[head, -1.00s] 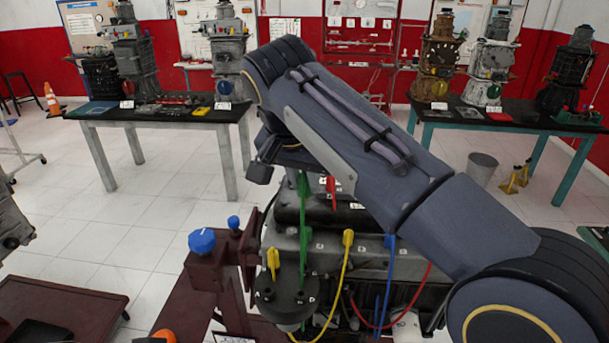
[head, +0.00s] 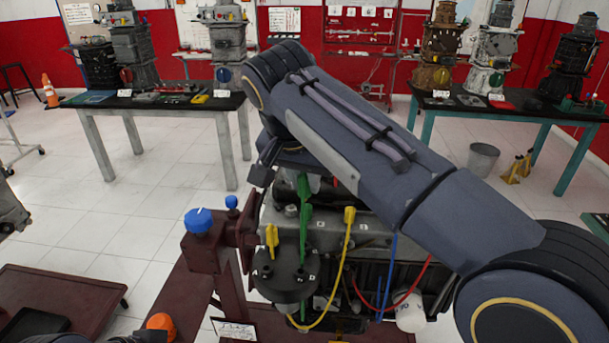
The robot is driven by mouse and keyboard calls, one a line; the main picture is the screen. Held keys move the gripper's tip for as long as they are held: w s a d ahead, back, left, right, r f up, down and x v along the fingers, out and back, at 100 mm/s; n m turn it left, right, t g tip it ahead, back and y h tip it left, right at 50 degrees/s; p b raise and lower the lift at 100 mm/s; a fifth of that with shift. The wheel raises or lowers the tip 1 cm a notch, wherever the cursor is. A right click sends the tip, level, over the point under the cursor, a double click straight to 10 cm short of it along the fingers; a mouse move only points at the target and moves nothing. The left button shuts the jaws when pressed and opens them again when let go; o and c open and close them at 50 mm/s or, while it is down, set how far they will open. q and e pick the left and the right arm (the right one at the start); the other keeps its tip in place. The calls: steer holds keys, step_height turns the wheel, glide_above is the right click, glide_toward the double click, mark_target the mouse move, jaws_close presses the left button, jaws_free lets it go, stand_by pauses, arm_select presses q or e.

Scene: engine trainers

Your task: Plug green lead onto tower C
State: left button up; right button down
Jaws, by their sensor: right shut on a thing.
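My right gripper (head: 298,180) is mostly hidden behind my own right arm, over the engine. It is shut on the green lead (head: 304,222), whose bright green end shows just beneath it. The lead hangs upright from there, in front of the engine and down to the black round distributor cap (head: 284,285). The small letters by the towers are too small to read surely, so I cannot tell which is tower C. Whether the green end touches a tower is hidden.
A yellow lead (head: 349,216) arcs from the engine to the cap. Blue (head: 388,275) and red (head: 412,290) leads hang to the right. A maroon stand with a blue knob (head: 198,221) rises left of the cap. Benches with engines (head: 160,108) stand behind.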

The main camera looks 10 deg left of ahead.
mark_target(302, 195)
steer(key=shift+f+b, duration=1.75)
steer(key=shift+f, duration=0.85)
steer(key=shift+p, duration=0.3)
steer(key=shift+f, duration=0.1)
steer(key=shift+f+b, duration=2.1)
steer(key=shift+f, duration=0.55)
steer(key=shift+r, duration=0.1)
steer(key=shift+f, duration=0.95)
